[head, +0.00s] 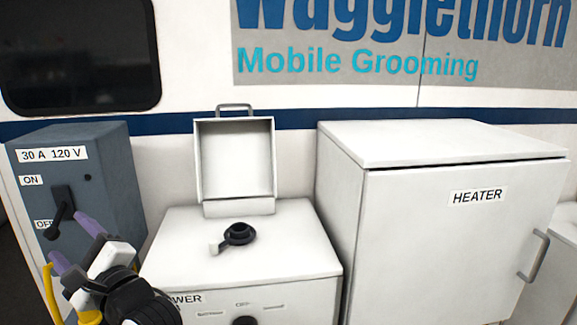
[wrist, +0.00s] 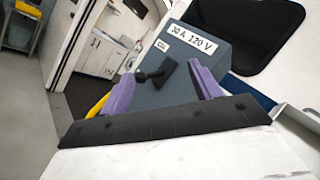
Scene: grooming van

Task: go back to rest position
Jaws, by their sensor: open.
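My gripper (head: 64,235) is at the lower left of the head view, with purple fingers apart and nothing seen between them. In the wrist view my gripper (wrist: 160,72) frames the grey switch box (wrist: 190,87), which also shows in the head view (head: 112,185). The box is labelled "30 A 120 V". Its black lever (head: 60,212) slants down toward the partly covered OFF label. The lever (wrist: 152,76) appears between the fingers in the wrist view; whether a finger touches it, I cannot tell.
A white power unit (head: 185,245) has a raised lid (head: 236,160) and a black cap (head: 238,234) on top. A white heater cabinet (head: 450,240) stands to its right. A yellow cable (head: 50,290) runs below the switch box. A dark window (head: 80,55) is above.

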